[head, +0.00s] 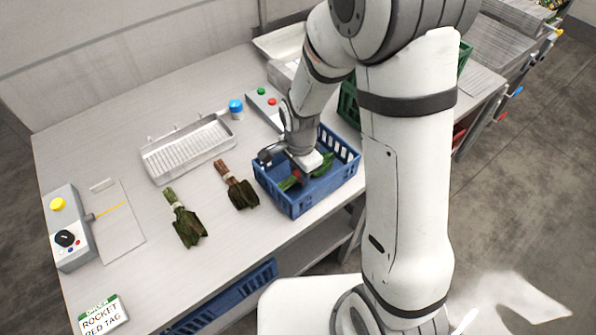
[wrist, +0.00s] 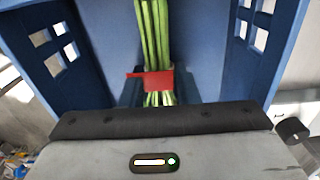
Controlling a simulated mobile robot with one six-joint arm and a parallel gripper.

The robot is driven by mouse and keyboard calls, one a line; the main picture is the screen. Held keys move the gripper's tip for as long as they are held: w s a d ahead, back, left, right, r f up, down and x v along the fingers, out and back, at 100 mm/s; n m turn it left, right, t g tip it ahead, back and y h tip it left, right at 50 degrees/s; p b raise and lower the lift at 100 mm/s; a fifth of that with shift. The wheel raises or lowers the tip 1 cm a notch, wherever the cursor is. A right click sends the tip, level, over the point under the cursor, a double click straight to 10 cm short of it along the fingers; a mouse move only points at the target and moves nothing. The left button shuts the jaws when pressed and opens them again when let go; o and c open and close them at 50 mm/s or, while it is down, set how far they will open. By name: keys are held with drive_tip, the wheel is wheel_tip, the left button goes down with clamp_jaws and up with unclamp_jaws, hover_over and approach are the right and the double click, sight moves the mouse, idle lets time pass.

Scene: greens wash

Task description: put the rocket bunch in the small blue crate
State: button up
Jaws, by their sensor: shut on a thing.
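The rocket bunch, with green stems and a red tag (wrist: 158,81), is in my gripper (head: 303,172). My gripper is shut on its stems and reaches down inside the small blue crate (head: 293,206). In the head view, green leaves (head: 322,163) and a bit of red show within the crate on either side of my gripper. In the wrist view, blue crate walls (wrist: 90,50) stand around the stems. I cannot tell whether the bunch touches the crate floor. A sign (head: 101,315) at the front left reads "ROCKET RED TAG".
Two other bunches lie on the table: a green one (head: 185,222) and one with reddish stems (head: 236,186). A green crate (head: 349,103) is behind my arm.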

drive_tip(key=o, duration=1.1)
wheel_tip(320, 180, up, 12)
drive_tip(key=s+d+r+n+t, duration=0.1)
drive_tip(key=s+d+r+n, duration=0.2)
drive_tip(key=s+d, duration=0.1)
drive_tip(key=s+d+r+n+t, duration=0.1)
drive_tip(key=s+d+r+n, duration=0.2)
drive_tip(key=s+d+n, duration=0.1)
drive_tip(key=s+d+r+n+t, duration=0.1)
drive_tip(key=s+d+r+n, duration=0.2)
drive_tip(key=s+d+n, duration=0.1)
drive_tip(key=shift+s, duration=0.35)
